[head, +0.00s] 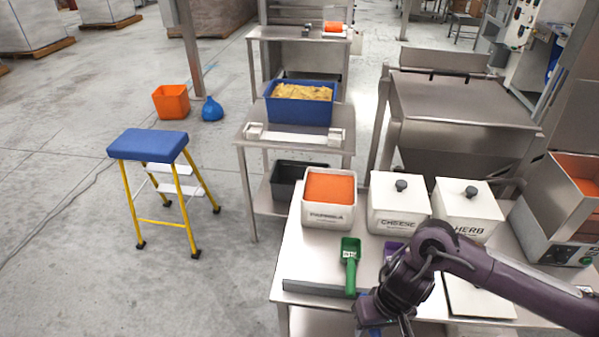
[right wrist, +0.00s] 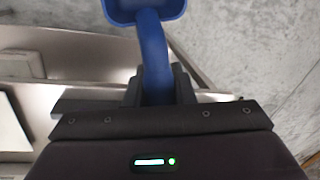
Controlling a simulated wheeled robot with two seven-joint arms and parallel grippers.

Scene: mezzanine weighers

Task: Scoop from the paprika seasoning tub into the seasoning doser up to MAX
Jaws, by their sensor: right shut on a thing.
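The paprika tub (head: 328,217) is white, open and full of orange-red powder, at the left end of the steel bench. The steel unit (head: 545,205) at the right edge, with orange powder inside and a knob panel, looks like the seasoning doser; its MAX mark cannot be made out. My right gripper (head: 385,325) is low over the bench's front edge, in front of the tubs. In the right wrist view it (right wrist: 160,85) is shut on the handle of a blue scoop (right wrist: 153,45). The scoop's bowl is cut off by the top edge, so its contents are hidden. My left gripper is out of view.
Lidded cheese (head: 398,212) and herb (head: 465,215) tubs stand right of the paprika. A green scoop (head: 350,262) lies in front; a purple one (head: 391,247) is partly behind my arm. A blue-topped step stool (head: 148,146) stands on open floor at left.

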